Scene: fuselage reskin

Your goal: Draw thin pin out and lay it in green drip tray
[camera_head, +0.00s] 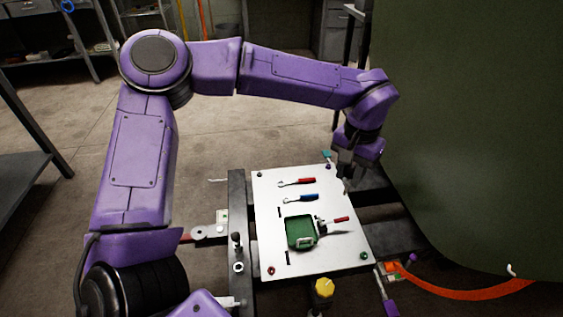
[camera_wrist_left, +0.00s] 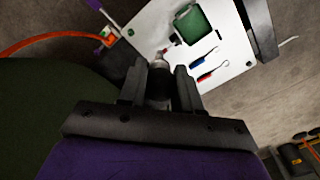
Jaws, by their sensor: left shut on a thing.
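My left gripper (camera_head: 344,178) is above the right edge of the white board, beside the dark green curved panel (camera_head: 470,130). In the left wrist view, its fingers (camera_wrist_left: 160,85) are shut on a grey cylindrical piece (camera_wrist_left: 158,66) with a pale end. I cannot tell whether this piece is the thin pin; the head view hides most of it. The green drip tray (camera_head: 301,218) lies on the board, lower left of the gripper, and also shows in the left wrist view (camera_wrist_left: 193,22). My right gripper is out of view.
The white board (camera_head: 280,260) carries a red-handled tool (camera_head: 302,181), a blue-handled tool (camera_head: 309,197) and another red handle (camera_head: 341,219) beside the tray. An orange strap (camera_head: 470,291) runs low along the panel. A yellow knob (camera_head: 324,287) stands at the board's front.

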